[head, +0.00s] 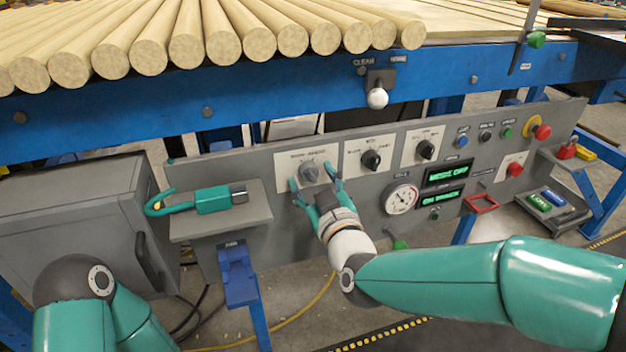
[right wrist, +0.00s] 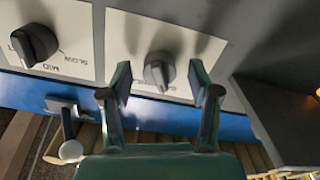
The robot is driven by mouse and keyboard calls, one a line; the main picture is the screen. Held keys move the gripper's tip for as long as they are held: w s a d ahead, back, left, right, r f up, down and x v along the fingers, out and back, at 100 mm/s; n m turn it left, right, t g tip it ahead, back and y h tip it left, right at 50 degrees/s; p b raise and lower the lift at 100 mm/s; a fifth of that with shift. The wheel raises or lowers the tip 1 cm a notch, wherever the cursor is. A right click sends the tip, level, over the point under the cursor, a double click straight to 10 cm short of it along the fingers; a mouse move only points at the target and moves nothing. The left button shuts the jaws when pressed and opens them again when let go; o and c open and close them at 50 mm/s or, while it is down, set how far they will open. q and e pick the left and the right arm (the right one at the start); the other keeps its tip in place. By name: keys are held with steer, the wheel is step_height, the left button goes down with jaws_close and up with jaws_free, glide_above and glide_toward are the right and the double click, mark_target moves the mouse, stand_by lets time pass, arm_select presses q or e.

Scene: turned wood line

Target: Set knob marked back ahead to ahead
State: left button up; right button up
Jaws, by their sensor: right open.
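A grey knob (head: 309,172) sits on a pale label plate (head: 292,158) at the left of the grey control panel. The plate's lettering is too small to read surely, and I cannot tell which mark the knob points at. My right gripper (head: 317,190) is open in front of this knob, its fingers on either side. In the right wrist view the grey knob (right wrist: 157,72) lies between the two open fingertips (right wrist: 161,90), with a gap on both sides. My left arm shows at the lower left, but its gripper is out of view.
Black knobs (head: 371,159) (head: 425,149) sit to the right on the panel, above a dial gauge (head: 401,199). A white-balled lever (head: 377,98) hangs above. A shelf (head: 255,213) with a teal hook tool (head: 213,199) juts out at left.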

steer(key=shift+w, duration=0.2)
steer(key=shift+a, duration=0.1)
steer(key=c, duration=1.1)
steer(key=shift+c, duration=0.2)
